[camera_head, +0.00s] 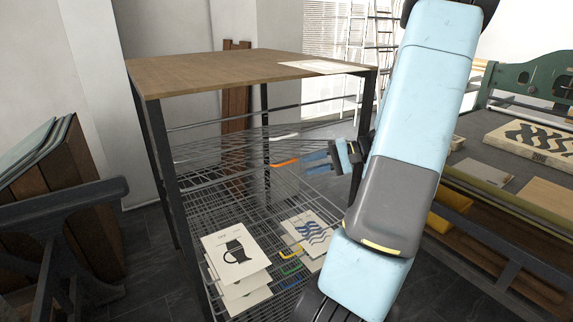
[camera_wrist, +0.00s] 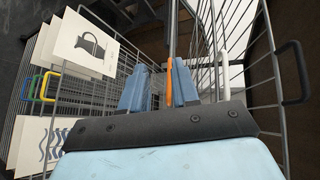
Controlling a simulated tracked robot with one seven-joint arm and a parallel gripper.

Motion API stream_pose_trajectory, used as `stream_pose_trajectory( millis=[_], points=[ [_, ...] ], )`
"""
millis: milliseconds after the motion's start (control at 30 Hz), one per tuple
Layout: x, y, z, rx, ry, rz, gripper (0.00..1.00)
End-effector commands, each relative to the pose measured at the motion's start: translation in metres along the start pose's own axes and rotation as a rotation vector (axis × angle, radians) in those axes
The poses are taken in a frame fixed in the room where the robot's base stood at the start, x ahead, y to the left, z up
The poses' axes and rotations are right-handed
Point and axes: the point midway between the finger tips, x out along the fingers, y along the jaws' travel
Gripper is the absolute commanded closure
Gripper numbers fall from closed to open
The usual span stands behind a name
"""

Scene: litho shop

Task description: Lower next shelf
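A drying rack with wire shelves stands under a wooden top (camera_head: 215,70). Several lower shelves (camera_head: 190,205) lie flat in a stack. Upper shelves (camera_head: 235,150) are raised, some tilted. An orange handle (camera_head: 285,162) is on the front edge of a raised shelf, below a white handle (camera_head: 284,136). My gripper (camera_head: 304,162) is at the orange handle's right end. In the wrist view, its blue fingers (camera_wrist: 160,88) are apart, and the orange handle (camera_wrist: 168,89) shows edge-on between them, close to the right finger. I cannot tell whether they touch.
Prints with a jug (camera_head: 238,255) and blue waves (camera_head: 308,232) lie on the lower shelves, near yellow, green and blue handles (camera_head: 290,268). A green press (camera_head: 530,80) with a bed stands right. Boards on a dark stand (camera_head: 60,205) stand left.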

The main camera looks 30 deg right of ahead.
Motion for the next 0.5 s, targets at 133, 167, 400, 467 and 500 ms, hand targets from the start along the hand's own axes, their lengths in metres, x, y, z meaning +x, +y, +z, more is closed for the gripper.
stream_pose_trajectory(
  millis=[133, 167, 400, 467, 500],
  points=[
    [-0.029, 0.016, -0.021, 0.013, 0.083, -0.132, 0.70],
    [-0.033, 0.018, -0.024, 0.013, 0.097, -0.151, 0.70],
    [-0.047, 0.025, -0.035, 0.009, 0.147, -0.223, 0.70],
    [-0.044, 0.024, -0.036, 0.009, 0.149, -0.225, 0.70],
    [-0.040, 0.023, -0.036, 0.009, 0.148, -0.224, 0.70]
  ],
)
